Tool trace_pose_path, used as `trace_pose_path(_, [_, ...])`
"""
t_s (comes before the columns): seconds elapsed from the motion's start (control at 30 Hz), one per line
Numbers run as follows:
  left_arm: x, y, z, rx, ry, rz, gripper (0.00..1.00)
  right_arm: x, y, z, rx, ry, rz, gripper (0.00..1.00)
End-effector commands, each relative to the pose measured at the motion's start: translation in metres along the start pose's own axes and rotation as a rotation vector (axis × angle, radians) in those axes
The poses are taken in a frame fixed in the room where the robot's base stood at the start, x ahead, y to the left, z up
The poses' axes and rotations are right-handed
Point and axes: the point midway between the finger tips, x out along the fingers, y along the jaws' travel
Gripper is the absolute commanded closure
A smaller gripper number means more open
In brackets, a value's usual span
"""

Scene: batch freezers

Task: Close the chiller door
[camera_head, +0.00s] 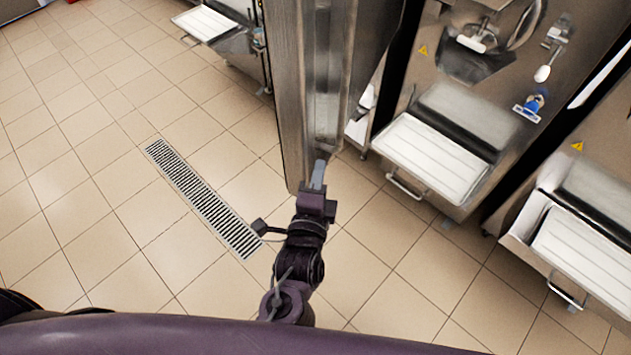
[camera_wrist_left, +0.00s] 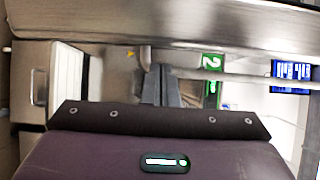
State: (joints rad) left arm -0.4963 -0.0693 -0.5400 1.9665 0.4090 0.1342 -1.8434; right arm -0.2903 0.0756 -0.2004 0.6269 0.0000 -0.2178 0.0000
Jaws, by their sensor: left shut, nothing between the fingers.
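The chiller door (camera_head: 288,90) is a tall brushed-metal panel seen from above. It stands out over the tiled floor in the middle of the head view. My left gripper (camera_head: 318,174) is shut and empty at the door's lower end in that view. Its fingertips overlap the metal, and I cannot tell if they touch it. In the left wrist view a brushed-metal panel (camera_wrist_left: 160,22), probably the door, spans the top. The finger pair of the left gripper (camera_wrist_left: 160,86) points toward it. My right gripper is not in view.
A freezer machine with a white tray (camera_head: 432,157) stands right of the door. A second white tray (camera_head: 590,255) is at the far right, and another (camera_head: 204,23) at the back. A floor drain grate (camera_head: 203,198) lies left. The tiled floor around it is clear.

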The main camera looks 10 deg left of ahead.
Motion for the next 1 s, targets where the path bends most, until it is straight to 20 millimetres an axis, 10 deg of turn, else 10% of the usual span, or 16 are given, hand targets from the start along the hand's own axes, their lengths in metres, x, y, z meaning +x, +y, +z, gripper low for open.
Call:
trace_pose_path(0.33, [0.046, -0.001, 0.0, -0.001, 0.001, 0.001, 1.0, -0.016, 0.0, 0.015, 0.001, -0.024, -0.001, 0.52])
trace_pose_path(1.0, [0.053, 0.002, 0.017, 0.005, 0.038, -0.001, 1.0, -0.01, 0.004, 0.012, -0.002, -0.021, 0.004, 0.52])
